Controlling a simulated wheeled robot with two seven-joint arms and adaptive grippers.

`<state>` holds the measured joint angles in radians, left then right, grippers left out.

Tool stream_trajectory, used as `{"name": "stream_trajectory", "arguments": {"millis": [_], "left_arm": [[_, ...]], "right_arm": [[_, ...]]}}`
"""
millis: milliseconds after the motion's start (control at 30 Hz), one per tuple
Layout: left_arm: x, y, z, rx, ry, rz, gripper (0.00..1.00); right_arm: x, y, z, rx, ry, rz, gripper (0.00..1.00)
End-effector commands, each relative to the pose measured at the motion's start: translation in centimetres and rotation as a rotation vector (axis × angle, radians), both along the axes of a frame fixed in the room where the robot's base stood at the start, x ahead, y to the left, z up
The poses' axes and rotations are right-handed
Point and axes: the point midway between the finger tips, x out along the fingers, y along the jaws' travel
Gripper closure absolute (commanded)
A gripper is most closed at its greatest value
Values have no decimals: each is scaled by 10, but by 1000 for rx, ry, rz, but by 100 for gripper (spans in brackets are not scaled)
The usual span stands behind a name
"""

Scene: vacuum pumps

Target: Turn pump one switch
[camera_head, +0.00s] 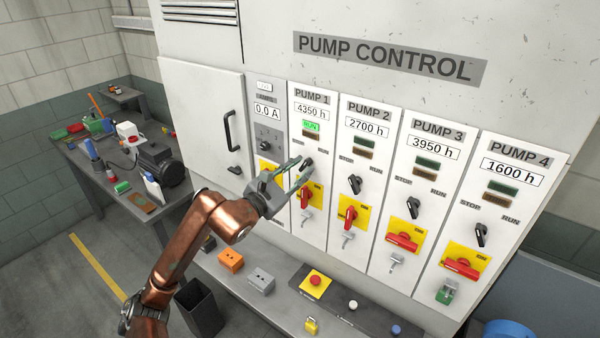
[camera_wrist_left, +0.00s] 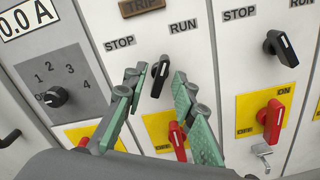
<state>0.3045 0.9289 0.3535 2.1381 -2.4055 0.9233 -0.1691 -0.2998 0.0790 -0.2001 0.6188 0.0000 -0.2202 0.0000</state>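The pump one switch is a black rotary handle (camera_wrist_left: 161,75) with a white line, below STOP and RUN labels. It is nearly upright, its top leaning slightly toward RUN. In the head view the switch (camera_head: 307,164) is partly hidden by my left gripper (camera_head: 301,168). The green RUN lamp (camera_head: 310,125) on the PUMP 1 panel is lit. In the left wrist view my left gripper (camera_wrist_left: 160,82) is open, with a green-padded finger on each side of the switch. I see gaps beside the handle; contact is not visible. My right gripper is not in view.
Below the switch is a red handle (camera_head: 306,197) on a yellow plate. A grey selector panel (camera_head: 265,130) lies to the left, and the PUMP 2 switch (camera_head: 355,184) to the right. A shelf (camera_head: 270,305) with loose items runs below the cabinet.

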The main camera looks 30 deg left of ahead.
Motion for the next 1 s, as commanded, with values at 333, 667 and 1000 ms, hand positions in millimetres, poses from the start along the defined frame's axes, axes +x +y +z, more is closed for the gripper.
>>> {"name": "stream_trajectory", "arguments": {"millis": [333, 667, 1000], "left_arm": [[-1, 0, -1, -3, 0, 0, 72], [-11, 1, -1, -3, -1, 0, 72], [-20, 2, -1, -4, 1, 0, 72]], "right_arm": [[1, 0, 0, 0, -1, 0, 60], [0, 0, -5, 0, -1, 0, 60], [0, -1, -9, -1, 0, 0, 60]]}}
